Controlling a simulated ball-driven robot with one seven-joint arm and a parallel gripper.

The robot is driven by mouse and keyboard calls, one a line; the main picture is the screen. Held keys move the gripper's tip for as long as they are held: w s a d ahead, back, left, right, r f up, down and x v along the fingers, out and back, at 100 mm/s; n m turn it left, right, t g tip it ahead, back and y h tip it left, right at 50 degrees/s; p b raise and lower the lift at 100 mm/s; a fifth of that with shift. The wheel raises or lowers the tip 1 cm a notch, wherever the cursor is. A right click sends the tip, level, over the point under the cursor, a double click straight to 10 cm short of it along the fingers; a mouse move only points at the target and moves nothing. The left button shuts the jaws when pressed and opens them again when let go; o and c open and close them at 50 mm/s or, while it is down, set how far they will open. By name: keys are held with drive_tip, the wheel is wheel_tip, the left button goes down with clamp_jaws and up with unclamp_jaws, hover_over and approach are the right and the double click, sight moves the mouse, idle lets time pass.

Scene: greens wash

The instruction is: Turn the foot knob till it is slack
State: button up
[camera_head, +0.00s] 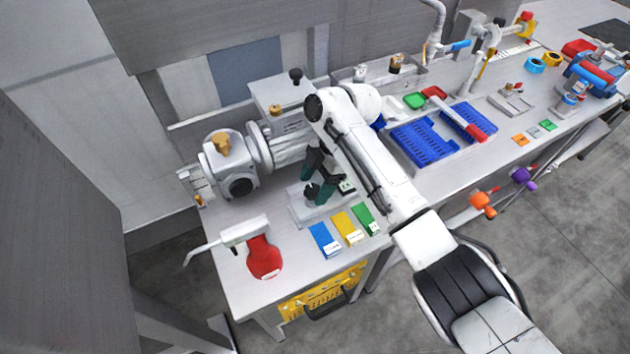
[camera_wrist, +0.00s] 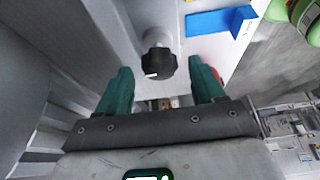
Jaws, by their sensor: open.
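A black ribbed knob (camera_wrist: 159,63) with a small white mark sits on a pale round post in the wrist view. It also shows as a dark shape (camera_head: 311,190) beside the green fingers in the head view, above a grey base plate (camera_head: 298,209). My gripper (camera_wrist: 163,76) is open. Its two green fingers stand on either side of the knob, with a gap showing on both sides. My arm hides part of the base plate in the head view.
A large metal machine (camera_head: 232,165) stands at left. Blue baskets (camera_head: 424,140) are at right.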

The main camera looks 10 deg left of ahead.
drive_tip(key=shift+a+f, duration=0.1)
drive_tip(key=shift+f, duration=0.15)
drive_tip(key=shift+c, duration=0.5)
drive_tip(key=c, duration=1)
drive_tip(key=shift+o, duration=0.2)
